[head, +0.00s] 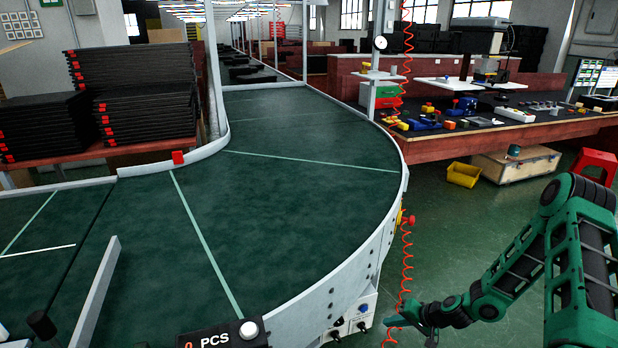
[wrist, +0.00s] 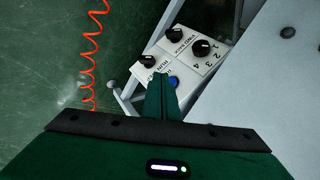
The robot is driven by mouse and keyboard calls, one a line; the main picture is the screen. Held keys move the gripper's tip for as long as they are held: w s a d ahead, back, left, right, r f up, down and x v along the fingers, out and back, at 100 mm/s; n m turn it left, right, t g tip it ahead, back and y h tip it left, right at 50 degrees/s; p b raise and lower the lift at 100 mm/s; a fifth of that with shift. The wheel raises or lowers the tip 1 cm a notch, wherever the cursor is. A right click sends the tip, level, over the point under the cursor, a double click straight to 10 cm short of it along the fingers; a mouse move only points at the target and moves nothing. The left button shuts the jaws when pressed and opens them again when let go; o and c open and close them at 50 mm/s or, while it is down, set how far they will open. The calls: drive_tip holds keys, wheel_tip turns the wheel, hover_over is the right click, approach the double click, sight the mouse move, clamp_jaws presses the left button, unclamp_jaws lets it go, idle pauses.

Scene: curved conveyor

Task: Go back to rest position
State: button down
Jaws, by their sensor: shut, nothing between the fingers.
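My gripper (head: 396,321) is at the lower right in the head view, at the end of my green and black arm. It points left toward the outer side of the curved conveyor (head: 290,201). In the wrist view the green fingers of my gripper (wrist: 160,82) are together and hold nothing. Beyond the fingertips is a white control box (wrist: 185,50) with black knobs and a blue button. The fingers overlap part of the box in the picture; I cannot tell whether they touch it.
A red coiled cable (head: 406,262) hangs beside the conveyor, close to my gripper. A workbench (head: 480,140) with small parts stands at the back right. A yellow bin (head: 463,174) and a red stool (head: 597,165) are on the floor.

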drive_tip(key=s+d+r+n+g+h, duration=0.15)
drive_tip(key=s+d+r, duration=0.25)
drive_tip(key=r, duration=0.5)
drive_tip(key=s+d+r+g+h, duration=0.15)
drive_tip(key=s+d+r, duration=0.3)
drive_tip(key=r, duration=0.55)
drive_tip(key=s+d+r+n+g+h, duration=0.15)
drive_tip(key=s+d+r, duration=0.3)
drive_tip(key=r, duration=0.45)
drive_tip(key=s+r+m, duration=0.2)
drive_tip(key=s+r, duration=0.6)
drive_tip(key=s, duration=0.3)
drive_tip(key=s+r+m+h, duration=0.1)
drive_tip(key=s+r+m, duration=0.1)
drive_tip(key=s+r, duration=0.6)
drive_tip(key=s+g, duration=0.1)
drive_tip(key=s, duration=0.3)
drive_tip(key=shift+s+a+r+m, duration=0.2)
drive_tip(key=shift+r+m, duration=0.1)
drive_tip(key=shift+r, duration=0.05)
drive_tip(key=shift+h, duration=0.25)
